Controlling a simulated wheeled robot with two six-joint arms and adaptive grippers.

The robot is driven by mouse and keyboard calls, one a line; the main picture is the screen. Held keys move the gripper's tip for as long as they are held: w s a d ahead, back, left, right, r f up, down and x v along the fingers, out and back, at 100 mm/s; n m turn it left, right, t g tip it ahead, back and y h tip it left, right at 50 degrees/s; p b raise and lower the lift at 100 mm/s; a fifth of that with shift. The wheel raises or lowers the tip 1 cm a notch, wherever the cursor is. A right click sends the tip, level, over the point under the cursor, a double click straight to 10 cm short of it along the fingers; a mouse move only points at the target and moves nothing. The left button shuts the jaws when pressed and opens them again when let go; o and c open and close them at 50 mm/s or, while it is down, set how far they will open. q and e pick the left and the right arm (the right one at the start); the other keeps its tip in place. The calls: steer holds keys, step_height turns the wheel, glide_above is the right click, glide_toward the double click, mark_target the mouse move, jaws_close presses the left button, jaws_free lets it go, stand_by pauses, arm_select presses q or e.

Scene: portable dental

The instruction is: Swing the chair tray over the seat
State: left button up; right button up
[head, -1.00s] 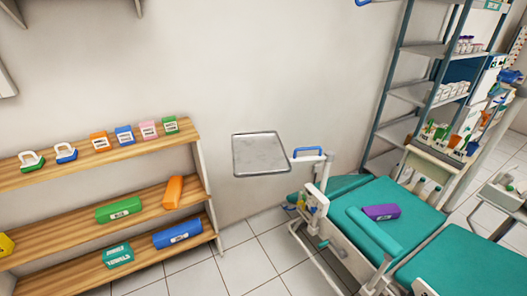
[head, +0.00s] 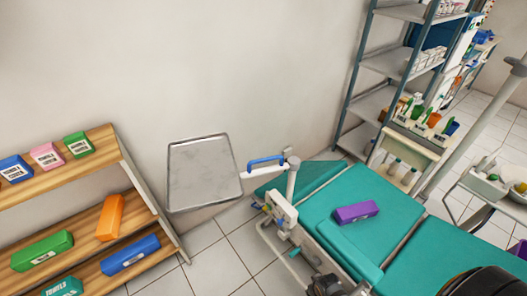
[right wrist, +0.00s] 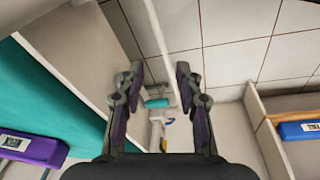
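The grey metal chair tray (head: 205,172) is out to the left of the chair, over the floor and apart from the seat. Its white arm carries a blue handle (head: 266,160) and joins a white post (head: 292,180) at the chair's side. The teal chair seat (head: 335,232) has a purple box (head: 355,212) on it. In the right wrist view my right gripper (right wrist: 158,78) is open, with nothing between its fingers; white chair parts and a teal grip (right wrist: 157,103) show beyond them. A dark part of mine (head: 485,283) shows at the head view's lower right. My left gripper is not in view.
A wooden shelf (head: 85,174) with coloured boxes stands at the left. A tall rack (head: 382,64) stands behind the chair. A side cart (head: 492,186) and slanting pole are at the right. Tiled floor (head: 215,250) is clear between shelf and chair.

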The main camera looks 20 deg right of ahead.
steer(key=w+a+r+t+y, duration=0.1)
steer(key=w+r, duration=0.2)
steer(key=r, duration=0.6)
steer(key=w+a+r, duration=0.2)
steer(key=w+r, duration=0.2)
steer(key=r, duration=0.5)
steer(key=w+a+r+t+y+p, duration=0.15)
steer(key=w+a+r+y, duration=0.25)
steer(key=a+r+y, duration=0.7)
steer(key=m+t, duration=0.7)
steer(key=m, duration=0.4)
glide_toward(264, 160)
steer(key=w, duration=0.1)
steer(key=shift+y, duration=0.3)
steer(key=x, duration=0.2)
steer(key=p+x, duration=0.1)
steer(key=x, duration=0.5)
steer(key=shift+w+a+f, duration=0.1)
steer(key=shift+f, duration=0.3)
steer(key=shift+w+a+f+g, duration=0.25)
steer(key=shift+w+a, duration=0.15)
steer(key=shift+a, duration=0.05)
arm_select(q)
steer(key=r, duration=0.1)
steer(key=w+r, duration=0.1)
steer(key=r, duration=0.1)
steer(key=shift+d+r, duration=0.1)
arm_select(e)
jaws_close()
